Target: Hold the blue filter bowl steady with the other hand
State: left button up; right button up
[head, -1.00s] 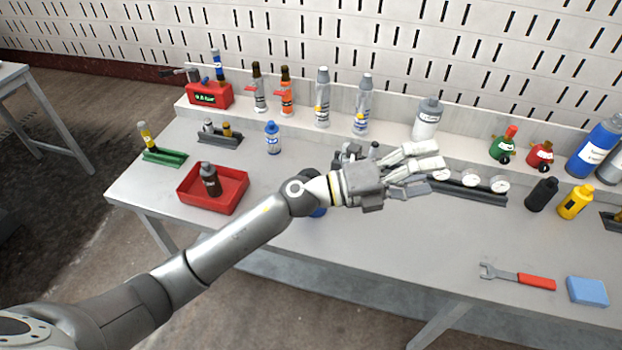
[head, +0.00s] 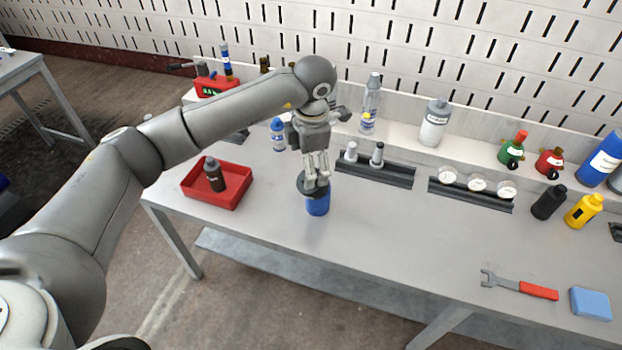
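My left gripper (head: 316,182) points down over the bowl from above. Its pale fingertips are at the dark top and overlap it in the picture. They look close together from this side, and I cannot tell whether they press on it. The arm and fingers hide part of the top. My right gripper is not in view.
A red tray (head: 230,199) with a dark bottle (head: 214,176) is left of the bowl. Black racks with fittings (head: 375,172) and gauges (head: 470,195) lie behind it, to the right. A wrench (head: 520,286) and blue sponge (head: 591,304) lie front right.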

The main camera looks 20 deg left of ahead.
pick_arm(q)
jog(key=f, duration=0.4)
jog(key=shift+w+a+f+p, duration=0.15)
jog(key=shift+w+f+p, duration=0.1)
jog(key=shift+f+p, duration=0.15)
jog(key=f, duration=0.1)
jog(key=f+p, duration=0.1)
jog(key=f, duration=0.1)
jog(key=w+f+p, duration=0.1)
jog(key=shift+a+f, duration=0.25)
jog(key=shift+a, duration=0.15)
jog(key=shift+f, duration=0.3)
jog(key=shift+c, duration=0.3)
jog(key=shift+c, duration=1.2)
jog(key=c, duration=0.8)
jog(key=shift+r, duration=0.15)
